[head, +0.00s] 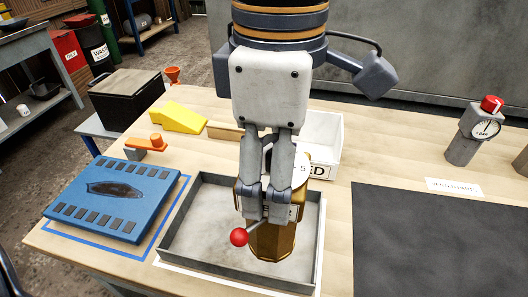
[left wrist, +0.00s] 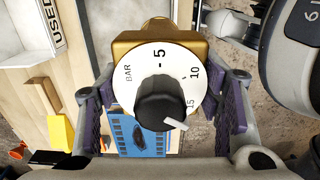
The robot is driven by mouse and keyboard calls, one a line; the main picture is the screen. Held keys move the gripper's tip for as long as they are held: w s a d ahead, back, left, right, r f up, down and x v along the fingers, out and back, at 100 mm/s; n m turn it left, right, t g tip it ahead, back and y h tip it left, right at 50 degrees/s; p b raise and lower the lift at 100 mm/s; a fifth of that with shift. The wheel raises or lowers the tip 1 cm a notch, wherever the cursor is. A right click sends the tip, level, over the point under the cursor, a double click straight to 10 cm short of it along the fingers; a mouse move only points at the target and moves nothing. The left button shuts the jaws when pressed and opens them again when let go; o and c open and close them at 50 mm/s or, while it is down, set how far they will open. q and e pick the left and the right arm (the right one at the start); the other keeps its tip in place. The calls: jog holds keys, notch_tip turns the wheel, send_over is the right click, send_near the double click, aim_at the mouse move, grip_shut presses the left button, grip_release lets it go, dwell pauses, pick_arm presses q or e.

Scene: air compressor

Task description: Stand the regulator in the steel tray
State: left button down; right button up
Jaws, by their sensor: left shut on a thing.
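The regulator (head: 272,242) has a brass body, a white dial marked BAR and a black knob; dial and knob show in the left wrist view (left wrist: 150,62). A lever with a red ball (head: 239,237) shows at its front. My left gripper (head: 266,212) is shut on the regulator, with a finger on each side. The regulator is roughly upright inside the outline of the steel tray (head: 182,238), right of its middle. I cannot tell whether its base touches the tray floor. My right gripper is in neither view.
Behind the tray is a white bin (head: 323,130) marked USED. To the left are a blue board (head: 112,196), a yellow wedge (head: 180,118) and an orange-handled part (head: 148,142). To the right are a bare black mat (head: 440,240) and a red-knobbed gauge unit (head: 470,135).

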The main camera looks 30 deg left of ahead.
pick_arm(q)
jog(key=w+a+f, duration=0.4)
jog(key=a+f, duration=0.3)
jog(key=f, duration=0.3)
jog(key=shift+w+a+f, duration=0.15)
jog(key=shift+a+f, duration=0.1)
jog(key=shift+c, duration=2.4)
grip_release()
jog(key=shift+f, duration=0.15)
notch_tip(320, 180, up, 12)
